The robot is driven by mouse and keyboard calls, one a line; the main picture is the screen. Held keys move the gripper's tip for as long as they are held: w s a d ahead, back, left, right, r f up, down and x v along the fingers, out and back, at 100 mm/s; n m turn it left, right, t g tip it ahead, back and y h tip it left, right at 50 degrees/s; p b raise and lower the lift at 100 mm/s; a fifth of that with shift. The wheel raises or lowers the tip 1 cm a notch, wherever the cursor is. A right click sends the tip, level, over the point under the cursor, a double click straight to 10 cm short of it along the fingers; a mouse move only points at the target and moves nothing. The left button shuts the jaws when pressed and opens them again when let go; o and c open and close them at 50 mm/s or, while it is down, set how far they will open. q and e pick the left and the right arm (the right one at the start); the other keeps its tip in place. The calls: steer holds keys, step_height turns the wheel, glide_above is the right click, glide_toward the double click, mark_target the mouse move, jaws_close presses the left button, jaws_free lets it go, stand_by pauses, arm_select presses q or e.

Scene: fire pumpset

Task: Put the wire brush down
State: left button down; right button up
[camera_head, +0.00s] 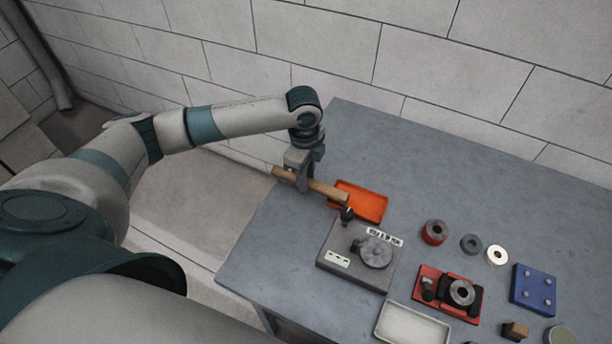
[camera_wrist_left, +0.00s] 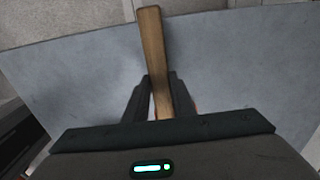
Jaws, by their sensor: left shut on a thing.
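The wire brush (camera_head: 328,190) shows as a long wooden handle across my left gripper, near the table's left edge. Its right end reaches over the near-left part of the orange tray. My left gripper (camera_head: 301,184) is shut on the handle and points down. In the left wrist view the wooden handle (camera_wrist_left: 152,50) stands between the two fingers of the left gripper (camera_wrist_left: 158,88), with its free end towards the top. The bristles are not clear in either view. I cannot tell whether the brush touches the table. My right gripper is out of view.
An orange tray (camera_head: 369,205) lies beside the brush. A grey plate with a round part (camera_head: 336,262), a red fixture (camera_head: 430,305), a pale tray (camera_head: 403,331), several rings and a blue block (camera_head: 534,290) stand nearby. The table's back (camera_head: 400,142) is clear; a wall stands behind.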

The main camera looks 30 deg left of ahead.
arm_select(q)
steer(key=shift+f, duration=0.35)
steer(key=c, duration=1.5)
jaws_free()
steer(key=shift+r, duration=0.55)
step_height(320, 180, up, 12)
steer(key=b, duration=0.2)
steer(key=shift+a+f+b, duration=0.15)
steer(key=shift+b, duration=0.15)
steer(key=shift+s+f, duration=0.1)
